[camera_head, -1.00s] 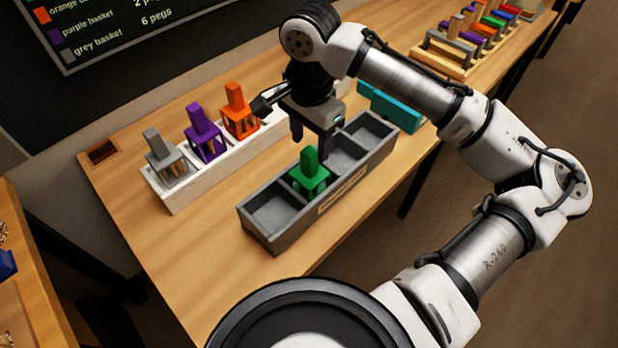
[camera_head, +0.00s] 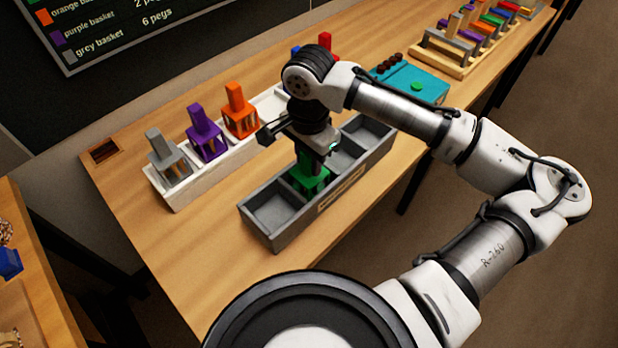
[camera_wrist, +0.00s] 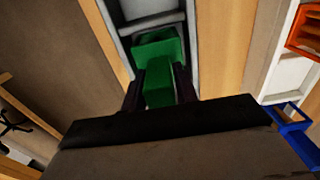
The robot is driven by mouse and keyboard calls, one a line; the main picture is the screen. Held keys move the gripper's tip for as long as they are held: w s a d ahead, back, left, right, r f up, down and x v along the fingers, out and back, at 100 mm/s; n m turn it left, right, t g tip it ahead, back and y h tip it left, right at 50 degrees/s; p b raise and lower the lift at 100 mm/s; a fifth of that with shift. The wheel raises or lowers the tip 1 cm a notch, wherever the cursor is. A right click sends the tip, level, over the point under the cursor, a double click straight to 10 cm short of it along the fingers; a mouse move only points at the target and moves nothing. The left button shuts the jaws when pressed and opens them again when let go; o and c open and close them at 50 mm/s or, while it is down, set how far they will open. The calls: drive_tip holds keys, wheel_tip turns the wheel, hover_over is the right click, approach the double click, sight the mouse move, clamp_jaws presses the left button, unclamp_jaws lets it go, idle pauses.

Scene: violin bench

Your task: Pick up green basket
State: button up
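The green basket (camera_head: 309,180) stands upright in a compartment of the grey tray (camera_head: 291,231), with an empty compartment on its left. My gripper (camera_wrist: 160,84) is right over it, pointing down. In the wrist view, the two dark fingers lie on either side of the basket's green handle (camera_wrist: 158,92), very close to it. I cannot tell whether they press on it. In the head view, my gripper hides the top of the handle and the fingertips are hard to see.
A white tray (camera_head: 190,195) behind holds grey (camera_head: 168,155), purple (camera_head: 206,136) and orange (camera_head: 239,113) baskets. A teal box (camera_head: 413,80) and a wooden peg rack (camera_head: 455,64) stand farther right. The bench's front left is clear.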

clamp_jaws()
drive_tip(key=shift+r, duration=0.1)
wheel_tip(320, 180, up, 17)
drive_tip(key=b, duration=0.4)
drive_tip(key=shift+r, duration=0.2)
idle(0.3)
